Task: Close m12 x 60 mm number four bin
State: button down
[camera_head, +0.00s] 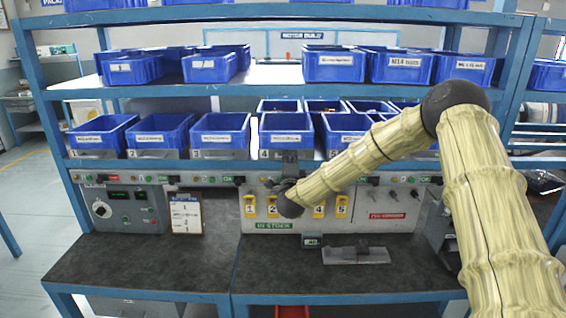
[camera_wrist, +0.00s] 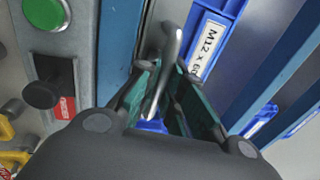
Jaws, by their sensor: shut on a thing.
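The number four bin (camera_head: 287,137) is blue with a white label and stands in the middle of the row of bins on the lower shelf. In the wrist view its label (camera_wrist: 208,45) reads M12 x 6, with the rest cut off. My gripper (camera_head: 290,170) is at the shelf edge just below this bin. In the wrist view its fingers (camera_wrist: 165,95) are around a grey curved metal handle (camera_wrist: 170,55) and shut on it. Where the handle joins the bin is hidden. How far the bin is open cannot be told.
Numbered blue bins stand on both sides, such as number three (camera_head: 219,133). A green button (camera_wrist: 45,13) and a black knob (camera_wrist: 42,95) are close to my gripper. A control panel (camera_head: 380,215) lies below the shelf. The dark worktop (camera_head: 150,265) is mostly clear.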

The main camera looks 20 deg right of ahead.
jog(key=c, duration=1.8)
grip_release()
jog(key=shift+w+d+r, duration=0.1)
jog(key=shift+c, duration=0.2)
jog(key=o, duration=0.3)
jog(key=shift+w, duration=0.15)
jog(key=v, duration=1.2)
jog(key=shift+f, duration=0.25)
